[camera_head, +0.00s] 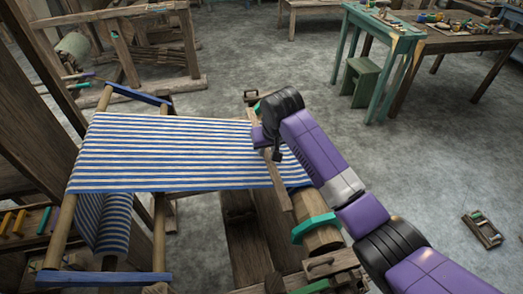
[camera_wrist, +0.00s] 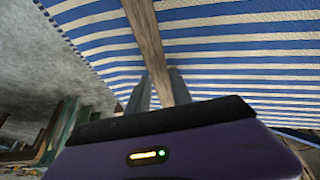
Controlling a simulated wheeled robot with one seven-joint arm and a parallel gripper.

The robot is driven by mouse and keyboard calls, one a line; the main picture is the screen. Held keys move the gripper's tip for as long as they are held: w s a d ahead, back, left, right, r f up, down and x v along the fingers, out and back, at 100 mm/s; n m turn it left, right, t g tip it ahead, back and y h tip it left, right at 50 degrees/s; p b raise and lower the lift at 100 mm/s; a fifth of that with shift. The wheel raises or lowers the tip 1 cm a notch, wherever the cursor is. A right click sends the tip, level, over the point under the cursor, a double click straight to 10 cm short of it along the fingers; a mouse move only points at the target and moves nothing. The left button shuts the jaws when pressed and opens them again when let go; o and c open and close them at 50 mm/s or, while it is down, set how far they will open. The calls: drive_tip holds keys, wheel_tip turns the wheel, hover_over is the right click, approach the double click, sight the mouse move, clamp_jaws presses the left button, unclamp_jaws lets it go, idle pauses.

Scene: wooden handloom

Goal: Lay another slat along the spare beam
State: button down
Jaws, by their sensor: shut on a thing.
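A thin wooden slat (camera_head: 279,183) lies crosswise over the right part of the blue-and-white striped cloth (camera_head: 170,152). My gripper (camera_head: 271,150) is at the cloth's right end, shut on the slat; its fingertips are partly hidden by my wrist. In the wrist view, the slat (camera_wrist: 147,40) runs between my two fingers (camera_wrist: 159,85), with the striped cloth (camera_wrist: 235,50) behind it. I cannot tell whether the slat touches the cloth. A round wooden beam (camera_head: 322,237) with a green collar (camera_head: 314,226) is below the cloth's right end. I cannot tell which beam is the spare one.
A cloth roll (camera_head: 115,226) hangs at the left between wooden rails with blue end bars (camera_head: 105,278). A small rack (camera_head: 483,230) lies on the floor at right. A green stool (camera_head: 360,80) and worktables stand at the back right. The middle floor is clear.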

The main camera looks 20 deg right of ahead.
drive_tip(key=shift+d+f+b, duration=0.25)
drive_tip(key=shift+d+b, duration=0.05)
drive_tip(key=shift+d, duration=0.3)
drive_tip(key=shift+d+f+b, duration=0.25)
drive_tip(key=shift+d+b, duration=0.1)
drive_tip(key=shift+d, duration=0.3)
drive_tip(key=shift+d+f+b, duration=0.25)
drive_tip(key=shift+d+b, duration=0.05)
drive_tip(key=shift+d, duration=0.3)
drive_tip(key=shift+d+f, duration=0.25)
drive_tip(key=shift+d, duration=0.95)
drive_tip(key=shift+d+f, duration=0.25)
drive_tip(key=shift+d, duration=0.95)
drive_tip(key=c, duration=1.1)
unclamp_jaws()
drive_tip(key=shift+o, duration=0.2)
